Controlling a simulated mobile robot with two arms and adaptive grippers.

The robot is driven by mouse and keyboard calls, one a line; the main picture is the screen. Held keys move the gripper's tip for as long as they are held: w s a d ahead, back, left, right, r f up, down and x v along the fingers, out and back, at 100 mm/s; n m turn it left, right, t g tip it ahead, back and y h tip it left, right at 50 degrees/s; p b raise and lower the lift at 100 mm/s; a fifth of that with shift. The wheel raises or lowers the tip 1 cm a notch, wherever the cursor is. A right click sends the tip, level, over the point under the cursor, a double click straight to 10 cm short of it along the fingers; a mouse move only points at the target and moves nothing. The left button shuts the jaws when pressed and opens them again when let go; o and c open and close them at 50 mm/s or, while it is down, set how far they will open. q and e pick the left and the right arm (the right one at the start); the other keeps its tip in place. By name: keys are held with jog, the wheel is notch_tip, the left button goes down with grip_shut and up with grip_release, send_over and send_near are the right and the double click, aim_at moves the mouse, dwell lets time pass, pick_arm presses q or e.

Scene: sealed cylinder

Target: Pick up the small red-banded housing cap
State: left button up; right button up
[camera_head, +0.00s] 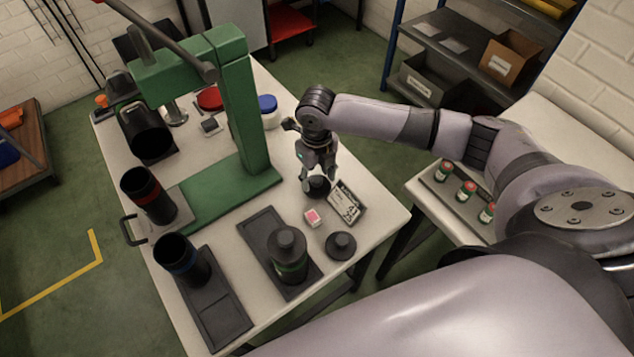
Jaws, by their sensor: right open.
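My right gripper (318,179) points down over the white table, fingers apart, right at a small black cap (318,188). The fingers are above or around its top; I cannot tell whether they touch it. A second black cap (341,246) with a knob stands nearer the table's front edge. No red band can be made out on either cap at this size. A black open cylinder with a red band (143,186) stands at the left by the press. A black cylinder with a blue band (181,262) stands on a dark tray (222,318). My left gripper is not in view.
A green press (245,110) stands behind and left of my gripper. A dark bottle (287,252) stands on another tray (257,228). Several small jars (467,190) stand on a side table.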

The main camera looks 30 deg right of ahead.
jog(key=shift+f, duration=0.75)
jog(key=shift+c, duration=0.3)
grip_shut()
